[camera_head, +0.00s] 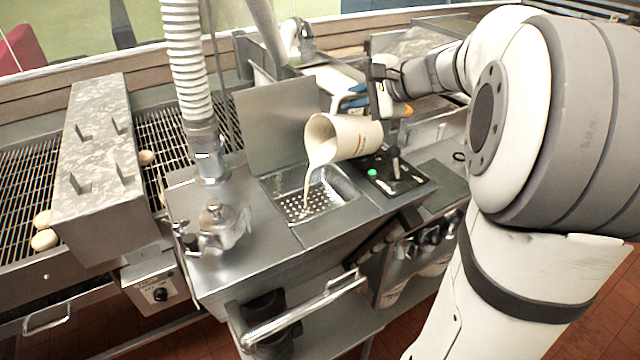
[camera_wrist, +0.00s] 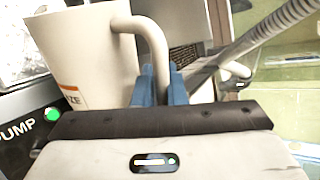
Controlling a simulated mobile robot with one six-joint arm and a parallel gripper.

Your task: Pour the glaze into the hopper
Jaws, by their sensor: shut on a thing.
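A cream-coloured pitcher (camera_head: 356,138) is tilted to the left, and a pale stream of glaze (camera_head: 310,180) falls from its mouth. The stream lands in the metal hopper (camera_head: 336,205), a sunken basin with a perforated plate at its left part. My gripper (camera_head: 368,97) is at the right, raised end of the pitcher. In the wrist view the blue fingers of my gripper (camera_wrist: 159,88) are shut on the handle of the pitcher (camera_wrist: 90,55), which shows part of an orange label. The inside of the pitcher is only partly visible.
A dark panel (camera_head: 405,182) with a green button (camera_head: 372,173) lies right of the hopper. An upright metal lid (camera_head: 275,122) stands behind it. A ribbed white hose (camera_head: 184,60) and a metal valve fitting (camera_head: 218,225) are left. A wire conveyor (camera_head: 40,165) runs further left.

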